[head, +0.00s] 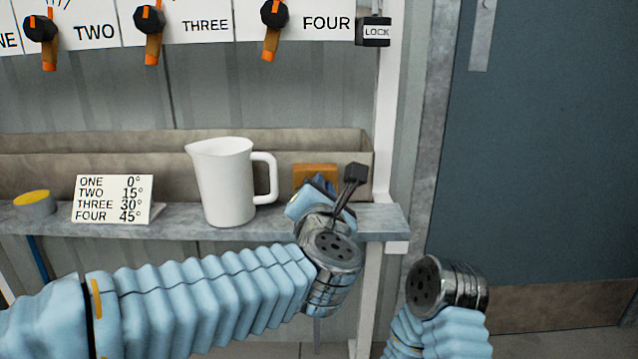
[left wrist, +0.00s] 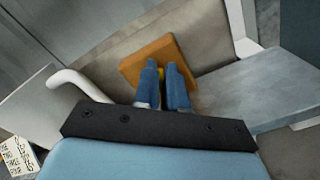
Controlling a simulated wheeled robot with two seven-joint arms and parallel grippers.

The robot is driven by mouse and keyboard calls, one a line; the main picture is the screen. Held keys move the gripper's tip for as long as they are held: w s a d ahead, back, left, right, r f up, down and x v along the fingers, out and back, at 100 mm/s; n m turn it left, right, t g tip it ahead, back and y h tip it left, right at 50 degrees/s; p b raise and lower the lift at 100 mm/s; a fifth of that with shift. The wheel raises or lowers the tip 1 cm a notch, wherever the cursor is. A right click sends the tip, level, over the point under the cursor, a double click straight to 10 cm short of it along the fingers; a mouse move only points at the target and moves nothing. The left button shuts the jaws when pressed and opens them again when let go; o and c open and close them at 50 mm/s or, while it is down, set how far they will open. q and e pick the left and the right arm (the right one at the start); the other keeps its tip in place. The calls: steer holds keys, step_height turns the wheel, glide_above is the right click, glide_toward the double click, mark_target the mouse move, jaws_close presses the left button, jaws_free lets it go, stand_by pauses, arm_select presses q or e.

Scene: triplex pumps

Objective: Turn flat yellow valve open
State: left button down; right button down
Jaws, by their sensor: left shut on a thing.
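An orange-brown square block (head: 315,174) stands at the back of the shelf, right of the white jug; it also shows in the left wrist view (left wrist: 135,67). The valve's angle cannot be told. My right wrist shows at lower right, but its fingers do not.
A white jug (head: 226,184) stands close left of my left gripper. A card with angles (head: 113,199) and a grey, yellow-topped round item (head: 35,203) are on the shelf (head: 385,220). Orange-handled valves (head: 153,35) and a lock (head: 373,32) are above. A blue door (head: 550,140) is right.

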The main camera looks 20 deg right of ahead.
arm_select(q)
steer(key=m, duration=0.2)
steer(key=m+p, duration=0.2)
steer(key=m, duration=0.1)
steer(key=shift+d+f+m, duration=0.25)
steer(key=shift+m, duration=0.05)
steer(key=shift+s+d+f+m+p, duration=0.15)
steer(key=shift+m+p, duration=0.15)
steer(key=shift+m, duration=0.45)
steer(key=shift+w+a+f+m+p, duration=0.1)
steer(key=shift+m+p, duration=0.15)
steer(key=shift+m, duration=0.45)
steer(key=shift+s+d+f+m+p, duration=0.15)
steer(key=shift+m+p, duration=0.15)
steer(key=shift+m, duration=0.45)
steer(key=shift+w+a, duration=0.1)
steer(key=c, duration=1.2)
jaws_free()
steer(key=v, duration=1.4)
